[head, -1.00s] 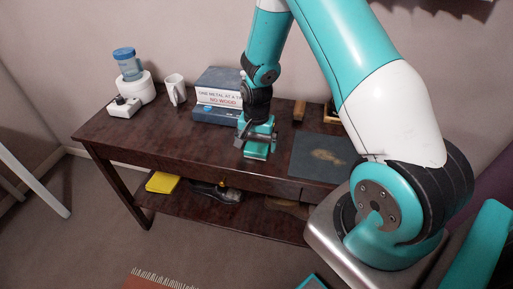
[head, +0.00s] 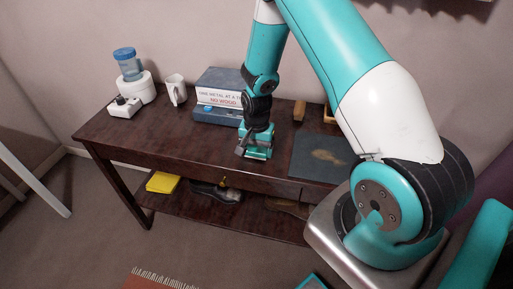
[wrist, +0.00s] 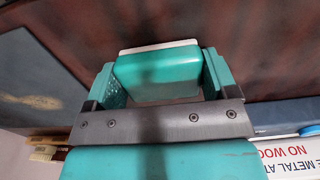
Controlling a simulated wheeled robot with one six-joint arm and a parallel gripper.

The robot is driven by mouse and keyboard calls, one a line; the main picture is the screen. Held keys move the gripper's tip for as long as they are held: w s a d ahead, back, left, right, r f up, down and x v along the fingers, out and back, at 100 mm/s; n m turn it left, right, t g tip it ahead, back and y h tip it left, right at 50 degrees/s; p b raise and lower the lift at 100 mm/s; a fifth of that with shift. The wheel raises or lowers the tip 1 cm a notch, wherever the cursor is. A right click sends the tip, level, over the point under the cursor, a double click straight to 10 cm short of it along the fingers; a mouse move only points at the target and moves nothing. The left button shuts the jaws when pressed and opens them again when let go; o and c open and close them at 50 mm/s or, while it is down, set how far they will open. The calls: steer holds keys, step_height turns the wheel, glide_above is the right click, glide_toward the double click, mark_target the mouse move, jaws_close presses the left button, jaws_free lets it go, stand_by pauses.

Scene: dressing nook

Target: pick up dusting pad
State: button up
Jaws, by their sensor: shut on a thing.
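The dusting pad (wrist: 158,74) is a teal block with a pale edge. In the wrist view it sits between the two teal fingers of my gripper (wrist: 160,84), which is shut on it. In the head view my gripper (head: 255,146) is low over the front middle of the dark wooden table (head: 160,135). There the pad is mostly hidden by the gripper, and I cannot tell whether it still touches the tabletop.
A dark mat (head: 318,158) lies close to the right of my gripper. A brush (head: 299,111) stands at the back. The left tabletop is mostly clear. A yellow item (head: 162,182) and shoes (head: 215,192) lie on the lower shelf.

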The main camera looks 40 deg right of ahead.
mark_target(257, 148)
step_height(257, 148, up, 20)
stand_by(0.3)
